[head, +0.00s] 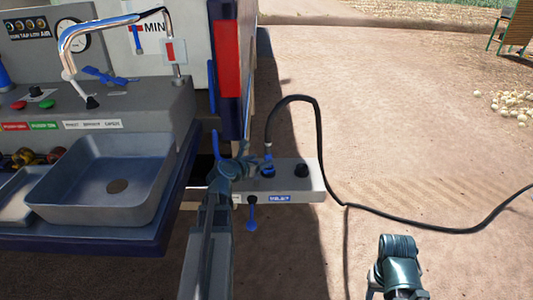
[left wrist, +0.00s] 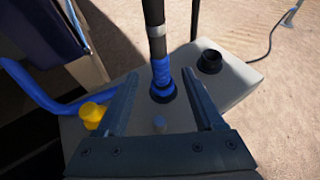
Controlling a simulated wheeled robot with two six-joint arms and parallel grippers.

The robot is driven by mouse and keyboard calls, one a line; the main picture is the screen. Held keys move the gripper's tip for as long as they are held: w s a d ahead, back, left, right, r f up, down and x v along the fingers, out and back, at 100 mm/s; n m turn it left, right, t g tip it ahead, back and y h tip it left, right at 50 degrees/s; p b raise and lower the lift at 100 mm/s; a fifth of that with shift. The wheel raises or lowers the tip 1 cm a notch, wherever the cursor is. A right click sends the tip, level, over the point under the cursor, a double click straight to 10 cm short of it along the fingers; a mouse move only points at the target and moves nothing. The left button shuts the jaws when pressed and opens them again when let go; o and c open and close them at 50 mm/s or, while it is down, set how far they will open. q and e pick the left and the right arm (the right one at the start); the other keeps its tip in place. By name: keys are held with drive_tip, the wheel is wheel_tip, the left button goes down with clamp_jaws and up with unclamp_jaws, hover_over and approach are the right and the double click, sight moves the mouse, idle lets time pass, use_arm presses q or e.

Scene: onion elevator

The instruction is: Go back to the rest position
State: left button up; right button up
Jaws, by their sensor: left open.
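My left gripper (head: 254,168) is at the grey box (head: 312,184) on the side of the machine. In the left wrist view its two fingers (left wrist: 160,76) are open, one on each side of a blue hose connector (left wrist: 162,78). The connector stands upright in a black port on the box, with the black hose (left wrist: 153,18) rising from it. The fingers look apart from the connector. Part of my right arm (head: 397,268) shows at the bottom right of the head view; its gripper is not visible.
The hose (head: 318,130) arches over and runs along the ground to the right. An empty black port (head: 302,170) and a blue lever (head: 251,212) are on the box. A sink (head: 105,185) is at left. Onions (head: 512,103) lie far right; open dirt ground lies between.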

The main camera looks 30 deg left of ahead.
use_arm(q)
drive_tip(key=p+v, duration=0.1)
drive_tip(key=v, duration=0.2)
drive_tip(key=shift+s+r, duration=0.15)
drive_tip(key=shift+s, duration=0.15)
drive_tip(key=s+d+r+m+g+h+p, duration=0.2)
drive_tip(key=d+m+g+h+p, duration=0.3)
drive_tip(key=d+m+p, duration=1.05)
drive_tip(key=s+d+r+m+g+y+p, duration=0.3)
drive_tip(key=s+d+m, duration=0.4)
drive_tip(key=d+m, duration=0.3)
drive_tip(key=s+d+r+m+g+y+p, duration=0.3)
drive_tip(key=s+d+m+g, duration=0.3)
drive_tip(key=d+m, duration=0.5)
drive_tip(key=shift+s+d+r+m+p, duration=0.2)
drive_tip(key=shift+s+r+m+p, duration=0.45)
drive_tip(key=shift+s+m, duration=0.85)
drive_tip(key=shift+w+m, duration=0.25)
